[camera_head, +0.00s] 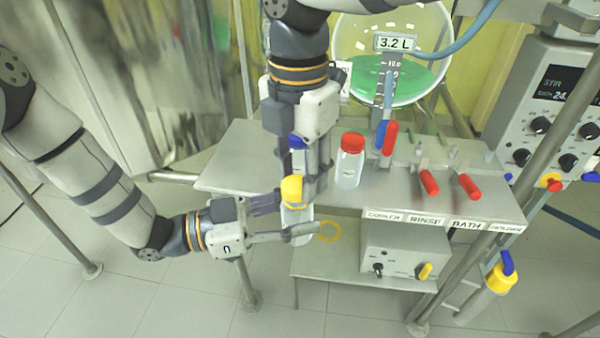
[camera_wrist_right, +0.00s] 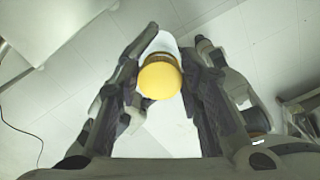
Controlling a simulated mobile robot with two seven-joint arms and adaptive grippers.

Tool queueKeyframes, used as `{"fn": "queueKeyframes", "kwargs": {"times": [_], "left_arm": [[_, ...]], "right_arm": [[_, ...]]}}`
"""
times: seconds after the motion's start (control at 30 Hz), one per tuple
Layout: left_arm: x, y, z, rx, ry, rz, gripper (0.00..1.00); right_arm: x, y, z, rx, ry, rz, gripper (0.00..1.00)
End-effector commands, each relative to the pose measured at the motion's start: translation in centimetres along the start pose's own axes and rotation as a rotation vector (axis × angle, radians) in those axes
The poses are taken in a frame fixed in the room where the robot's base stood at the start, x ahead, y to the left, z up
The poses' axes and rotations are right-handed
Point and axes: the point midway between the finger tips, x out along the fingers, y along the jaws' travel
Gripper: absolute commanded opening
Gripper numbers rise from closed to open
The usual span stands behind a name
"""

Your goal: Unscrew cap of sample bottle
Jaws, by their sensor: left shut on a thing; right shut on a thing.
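The sample bottle (camera_head: 295,222) has a yellow cap (camera_head: 291,189) and a whitish body. It is held upright, in front of the bench's front edge. My left gripper (camera_head: 290,226) comes in from the left and is shut on the bottle's body below the cap. My right gripper (camera_head: 302,188) reaches down from above and is shut on the yellow cap. In the right wrist view the round cap (camera_wrist_right: 160,78) sits between the two fingers of the right gripper (camera_wrist_right: 161,85). The cap appears to be on the bottle; its thread is hidden.
A red-capped bottle (camera_head: 349,165) stands on the steel bench (camera_head: 235,168), beside the right gripper. A blue-capped bottle (camera_head: 298,143) is partly hidden behind that gripper. Red-handled valves (camera_head: 429,182) line the bench to the right. A glass reactor (camera_head: 405,72) with green liquid is behind.

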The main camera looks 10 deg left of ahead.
Motion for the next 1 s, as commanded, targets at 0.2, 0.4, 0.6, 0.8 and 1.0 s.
{"fn": "queueKeyframes", "kwargs": {"times": [0.2,0.4,0.6,0.8,1.0], "left_arm": [[0.0,0.1,0.1,0.000,-0.002,0.002,0.00],[0.0,0.0,0.0,0.000,-0.001,0.001,0.00],[0.0,0.0,0.0,0.000,-0.001,0.000,0.00],[0.0,0.0,0.0,0.000,-0.001,0.000,0.00],[0.0,0.0,0.0,0.001,0.000,0.000,0.00]], "right_arm": [[-0.9,0.1,0.1,0.001,-0.001,0.004,0.00],[-1.5,0.0,0.0,0.001,0.000,0.003,0.00],[-1.6,0.0,0.0,0.001,0.000,0.001,0.00],[-2.4,0.0,0.0,0.001,-0.002,0.002,0.00],[-5.4,0.0,0.0,0.001,-0.002,0.002,0.00]]}}
